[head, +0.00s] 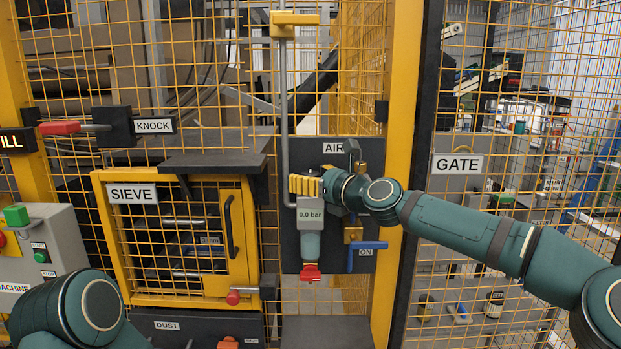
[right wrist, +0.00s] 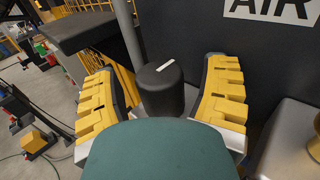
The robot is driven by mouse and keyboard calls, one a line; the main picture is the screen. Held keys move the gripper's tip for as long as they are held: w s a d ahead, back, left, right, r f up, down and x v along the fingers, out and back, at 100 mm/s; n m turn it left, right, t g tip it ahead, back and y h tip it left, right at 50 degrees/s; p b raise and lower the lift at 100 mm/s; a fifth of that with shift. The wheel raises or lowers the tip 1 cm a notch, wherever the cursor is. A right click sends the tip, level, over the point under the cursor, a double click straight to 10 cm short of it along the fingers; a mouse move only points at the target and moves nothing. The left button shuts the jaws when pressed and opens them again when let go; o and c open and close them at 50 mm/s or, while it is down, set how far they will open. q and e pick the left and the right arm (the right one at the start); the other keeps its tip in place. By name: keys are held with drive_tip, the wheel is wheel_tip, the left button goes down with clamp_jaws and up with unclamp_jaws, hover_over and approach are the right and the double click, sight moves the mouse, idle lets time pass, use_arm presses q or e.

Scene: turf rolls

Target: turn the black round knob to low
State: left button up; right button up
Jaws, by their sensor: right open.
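In the right wrist view the black round knob (right wrist: 161,92) stands upright between the two yellow-padded fingers of my right gripper (right wrist: 160,98). A short white line on its top slants up to the right. Gaps show on both sides, so the gripper is open around the knob without visibly gripping it. In the head view my right gripper (head: 305,187) is at the AIR panel (head: 290,254), just above the grey regulator body with its 0.0 bar display (head: 310,215). The gripper hides the knob there. No low marking is readable. Only my left arm shows, without its gripper.
A grey vertical pipe (head: 285,110) runs close beside the right gripper. A blue lever (head: 368,246) marked ON and a red part (head: 311,273) sit lower on the panel. The yellow SIEVE door (head: 237,278) and a dark shelf (head: 212,162) are to the left.

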sight(310, 173)
wheel_tip(310, 173, up, 10)
idle(0.6)
